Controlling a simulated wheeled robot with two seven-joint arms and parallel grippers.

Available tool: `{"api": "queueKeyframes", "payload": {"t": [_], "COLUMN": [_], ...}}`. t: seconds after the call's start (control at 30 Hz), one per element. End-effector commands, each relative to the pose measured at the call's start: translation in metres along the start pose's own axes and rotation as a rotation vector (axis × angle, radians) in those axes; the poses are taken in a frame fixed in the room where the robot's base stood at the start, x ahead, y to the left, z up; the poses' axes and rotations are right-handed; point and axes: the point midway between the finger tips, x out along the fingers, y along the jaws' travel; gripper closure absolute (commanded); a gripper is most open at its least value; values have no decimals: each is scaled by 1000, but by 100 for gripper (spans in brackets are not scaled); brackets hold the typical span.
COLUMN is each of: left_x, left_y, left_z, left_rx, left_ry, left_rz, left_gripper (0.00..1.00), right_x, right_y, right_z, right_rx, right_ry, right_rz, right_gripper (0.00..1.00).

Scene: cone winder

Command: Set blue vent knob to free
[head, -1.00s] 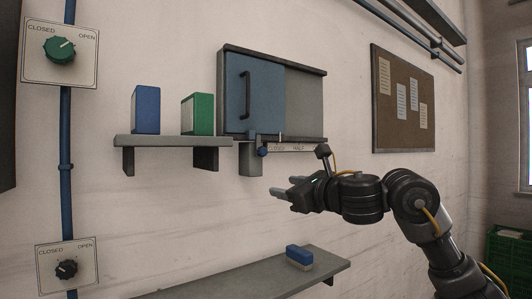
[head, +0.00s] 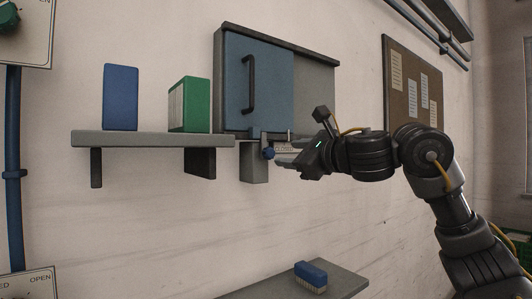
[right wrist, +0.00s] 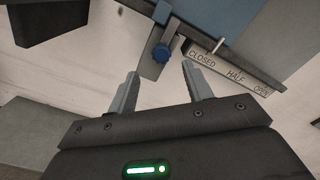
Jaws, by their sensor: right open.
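The small blue knob (head: 268,153) is mounted under the blue sliding panel (head: 262,82) of the grey wall cabinet. In the right wrist view the knob (right wrist: 160,53) has a ribbed edge and sits on a grey bracket. My right gripper (head: 279,157) is open and empty, just right of the knob in the head view. In the right wrist view its fingertips (right wrist: 160,72) are spread to either side below the knob, apart from it. I see no "free" mark. My left gripper is not in view.
A scale plate (right wrist: 230,72) reading CLOSED, HALF, OPEN lies right of the knob. A shelf (head: 150,140) with a blue box (head: 120,98) and a green binder (head: 190,105) is to the left. A lower shelf (head: 345,281) holds a brush (head: 310,275). The wall between is clear.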

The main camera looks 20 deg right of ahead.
Motion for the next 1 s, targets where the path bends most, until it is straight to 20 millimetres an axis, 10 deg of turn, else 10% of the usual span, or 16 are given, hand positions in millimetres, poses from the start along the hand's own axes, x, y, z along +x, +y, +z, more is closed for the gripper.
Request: {"api": "queueKeyframes", "payload": {"t": [0.5,1.0], "left_x": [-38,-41], "left_y": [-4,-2], "left_z": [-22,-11], "left_rx": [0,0], "left_ry": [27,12], "left_rz": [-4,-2], "left_gripper": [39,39], "right_x": [87,100], "right_y": [0,2], "right_z": [2,0], "right_rx": [3,1], "right_ry": [2,0], "right_rz": [4,3], "right_gripper": [50,55]}}
